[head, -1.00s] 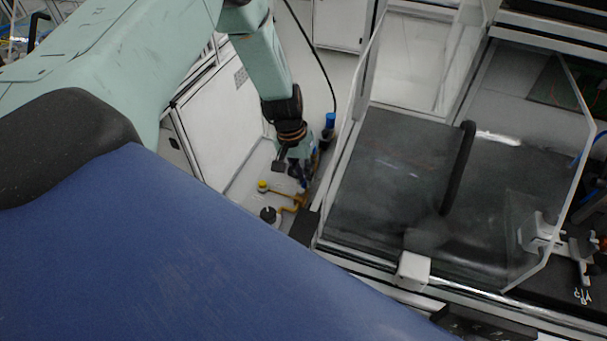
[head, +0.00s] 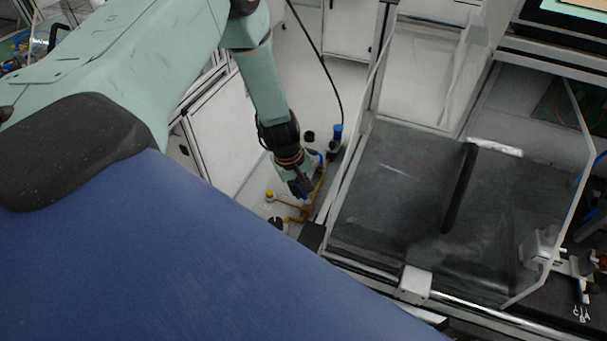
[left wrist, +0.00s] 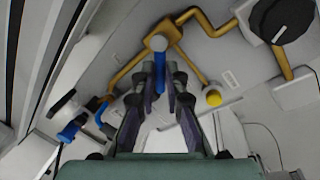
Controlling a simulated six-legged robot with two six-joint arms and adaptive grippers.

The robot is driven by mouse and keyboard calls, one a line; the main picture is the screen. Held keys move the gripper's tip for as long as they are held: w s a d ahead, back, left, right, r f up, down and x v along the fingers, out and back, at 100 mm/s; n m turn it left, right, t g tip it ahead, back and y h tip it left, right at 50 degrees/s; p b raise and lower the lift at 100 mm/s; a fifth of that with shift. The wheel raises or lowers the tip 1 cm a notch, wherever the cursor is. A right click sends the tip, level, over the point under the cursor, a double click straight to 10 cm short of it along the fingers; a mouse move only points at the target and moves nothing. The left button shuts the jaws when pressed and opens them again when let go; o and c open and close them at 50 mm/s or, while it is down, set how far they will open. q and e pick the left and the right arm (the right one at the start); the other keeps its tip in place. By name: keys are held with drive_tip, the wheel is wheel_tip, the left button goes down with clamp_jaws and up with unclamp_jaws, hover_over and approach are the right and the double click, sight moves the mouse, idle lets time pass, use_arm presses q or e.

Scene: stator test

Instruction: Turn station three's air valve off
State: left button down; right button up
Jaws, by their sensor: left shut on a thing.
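The air valve shows in the left wrist view as a blue handle (left wrist: 159,66) with a round grey end, at a yellow-brown pipe. My left gripper (left wrist: 161,78) has its two fingers on either side of this handle and is shut on it. In the head view my left gripper (head: 300,188) is low beside the pipework (head: 305,209), left of the glass-sided bench, and its fingers hide most of the handle. No station number is readable. My right gripper is not in view.
A yellow knob (left wrist: 213,97) and a large black knob (left wrist: 283,22) sit near the pipe. A blue-topped fitting (head: 336,133) stands behind the gripper. The dark bench with clear panels (head: 400,190) is close on the right; a white cabinet (head: 225,130) is on the left.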

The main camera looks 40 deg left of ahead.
use_arm(q)
drive_tip(key=shift+s+n+y, duration=0.15)
drive_tip(key=shift+s+n, duration=0.15)
drive_tip(key=shift+n, duration=0.7)
drive_tip(key=shift+s+n+y, duration=0.15)
drive_tip(key=shift+s+n, duration=0.15)
drive_tip(key=shift+n, duration=0.7)
drive_tip(key=shift+s+d+n+y+b, duration=0.1)
drive_tip(key=shift+s+n+y+b, duration=0.15)
drive_tip(key=shift+n, duration=0.8)
drive_tip(key=shift+s+n+y+b, duration=0.15)
drive_tip(key=shift+s+n+b, duration=0.15)
drive_tip(key=shift+n, duration=0.75)
drive_tip(key=c, duration=1.4)
unclamp_jaws()
